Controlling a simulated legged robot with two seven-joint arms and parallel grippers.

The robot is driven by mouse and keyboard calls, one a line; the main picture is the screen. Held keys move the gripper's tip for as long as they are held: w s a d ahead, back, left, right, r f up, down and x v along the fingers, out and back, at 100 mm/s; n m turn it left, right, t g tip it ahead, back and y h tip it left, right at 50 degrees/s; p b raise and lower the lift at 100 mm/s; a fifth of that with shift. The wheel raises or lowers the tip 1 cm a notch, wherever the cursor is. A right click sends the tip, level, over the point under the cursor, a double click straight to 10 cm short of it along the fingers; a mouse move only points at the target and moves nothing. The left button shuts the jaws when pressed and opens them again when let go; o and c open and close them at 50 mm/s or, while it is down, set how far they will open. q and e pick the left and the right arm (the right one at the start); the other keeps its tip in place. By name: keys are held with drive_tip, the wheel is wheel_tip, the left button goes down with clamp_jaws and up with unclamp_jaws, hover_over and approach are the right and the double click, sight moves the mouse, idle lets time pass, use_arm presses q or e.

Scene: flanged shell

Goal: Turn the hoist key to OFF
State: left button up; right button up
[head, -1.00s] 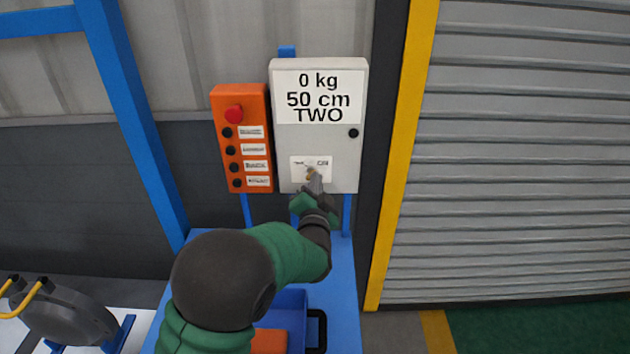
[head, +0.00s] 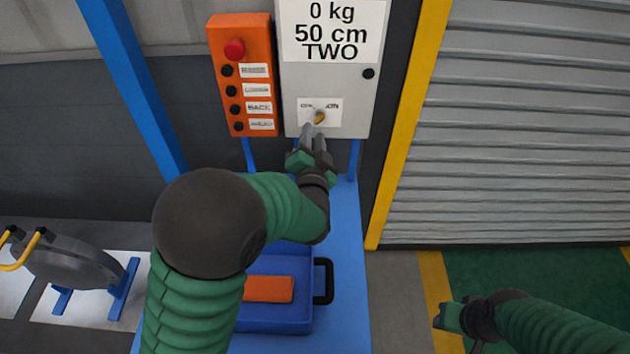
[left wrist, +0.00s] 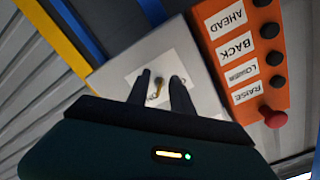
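The small brass hoist key (head: 320,117) sits in a white label (head: 333,106) low on the grey control box (head: 350,85). The label's right-hand word looks like ON; its left-hand word is partly hidden. The key slants towards the right in the head view. My left gripper (head: 314,132) is just below and in front of it. In the left wrist view, the fingers of my left gripper (left wrist: 163,88) are apart, with the key (left wrist: 158,84) showing between their tips; I see no contact. My right gripper (head: 448,317) is low at the right, empty-looking, its fingers unclear.
An orange button panel (head: 241,80) with a red stop button (head: 235,50) is close left of the box. A blue tray (head: 270,318) holding an orange block (head: 268,289) is below. A roller shutter (head: 530,120) fills the right.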

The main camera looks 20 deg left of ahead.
use_arm(q)
drive_tip(key=d+b+v, duration=0.1)
drive_tip(key=b+v, duration=0.7)
drive_tip(key=v, duration=0.7)
drive_tip(key=shift+s+d+r, duration=0.2)
drive_tip(key=shift+d, duration=0.1)
use_arm(e)
wheel_tip(320, 180, down, 8)
drive_tip(key=s+d, duration=0.1)
drive_tip(key=shift+r, duration=0.15)
